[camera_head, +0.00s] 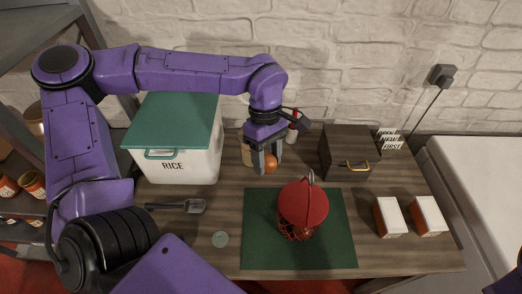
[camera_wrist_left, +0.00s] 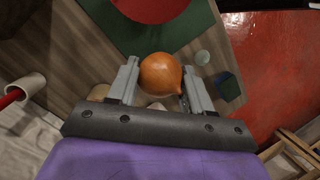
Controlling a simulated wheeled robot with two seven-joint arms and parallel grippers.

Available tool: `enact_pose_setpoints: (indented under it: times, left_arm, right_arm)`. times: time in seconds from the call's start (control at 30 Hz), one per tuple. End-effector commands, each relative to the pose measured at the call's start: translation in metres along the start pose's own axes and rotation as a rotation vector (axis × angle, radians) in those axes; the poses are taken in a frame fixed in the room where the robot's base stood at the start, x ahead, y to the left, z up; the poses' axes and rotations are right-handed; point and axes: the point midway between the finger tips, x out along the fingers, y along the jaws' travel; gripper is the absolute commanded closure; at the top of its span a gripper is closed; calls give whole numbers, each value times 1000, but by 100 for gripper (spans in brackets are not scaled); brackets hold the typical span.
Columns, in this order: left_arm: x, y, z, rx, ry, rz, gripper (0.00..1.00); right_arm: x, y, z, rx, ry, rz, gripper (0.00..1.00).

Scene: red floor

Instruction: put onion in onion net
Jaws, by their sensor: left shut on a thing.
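My right gripper is not in view.
The green mat (camera_head: 265,250) lies on the wooden table. A white rice box (camera_head: 190,165) with a green lid stands left, a dark wooden box (camera_head: 345,150) at back right. Two small cartons (camera_head: 390,217) stand right. A scoop (camera_head: 190,206) lies front left.

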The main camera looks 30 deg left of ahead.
Motion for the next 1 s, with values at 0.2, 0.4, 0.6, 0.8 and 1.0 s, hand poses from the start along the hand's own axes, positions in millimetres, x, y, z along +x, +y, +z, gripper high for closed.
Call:
enact_pose_setpoints:
  times: [0.2,0.4,0.6,0.8,1.0]
  left_arm:
    - [4,-30,13,-606,-188,150,80]
    - [4,-47,24,-916,-274,244,80]
    - [9,-47,26,-984,-288,265,80]
    - [23,-35,33,-982,-286,263,80]
    - [34,-23,41,-982,-285,262,80]
  right_arm:
    - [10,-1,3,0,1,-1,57]
    - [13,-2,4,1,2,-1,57]
    - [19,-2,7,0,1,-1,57]
    - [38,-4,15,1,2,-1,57]
    - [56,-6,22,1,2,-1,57]
